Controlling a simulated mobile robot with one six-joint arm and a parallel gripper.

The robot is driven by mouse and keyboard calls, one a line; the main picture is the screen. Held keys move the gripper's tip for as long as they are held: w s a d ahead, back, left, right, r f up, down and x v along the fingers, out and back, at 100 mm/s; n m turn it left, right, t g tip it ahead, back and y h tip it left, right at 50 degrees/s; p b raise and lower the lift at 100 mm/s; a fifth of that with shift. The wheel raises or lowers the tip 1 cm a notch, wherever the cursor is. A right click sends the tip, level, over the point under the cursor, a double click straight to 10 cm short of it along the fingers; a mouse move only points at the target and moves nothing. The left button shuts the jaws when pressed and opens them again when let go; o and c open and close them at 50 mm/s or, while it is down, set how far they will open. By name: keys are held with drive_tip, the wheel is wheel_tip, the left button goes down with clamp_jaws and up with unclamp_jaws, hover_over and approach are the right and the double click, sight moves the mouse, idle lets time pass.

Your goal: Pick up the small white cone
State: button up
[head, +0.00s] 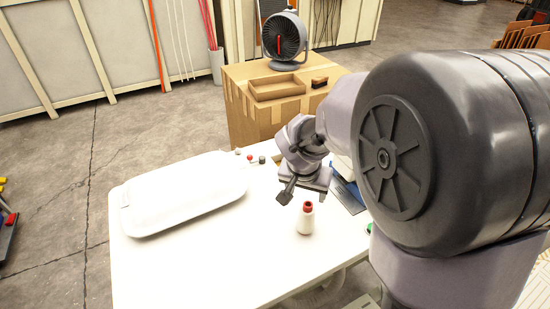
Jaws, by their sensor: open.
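A small white cone-shaped piece (305,224) with a red top stands upright on the white table (180,270), right of its middle. My gripper (290,192) is above the table, just behind and to the left of the cone's top in the picture. It is open, and nothing shows between its fingers. I cannot tell the gap between gripper and cone.
A large white pillow-like piece (185,192) lies on the table's left. Several small knobs (250,157) sit at the back edge. A blue flat item (347,194) lies right of my gripper. Behind stands a cardboard box (240,105) bearing a fan (284,38). The table's front left is clear.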

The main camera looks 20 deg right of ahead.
sight(308, 202)
drive_tip(key=b+x, duration=0.1)
drive_tip(key=x, duration=0.5)
drive_tip(key=b+x, duration=0.1)
drive_tip(key=x, duration=0.1)
drive_tip(key=s+b+x, duration=0.1)
drive_tip(key=x, duration=0.2)
drive_tip(key=shift+f, duration=0.35)
drive_tip(key=shift+a+r, duration=0.1)
drive_tip(key=shift+c, duration=0.4)
clamp_jaws()
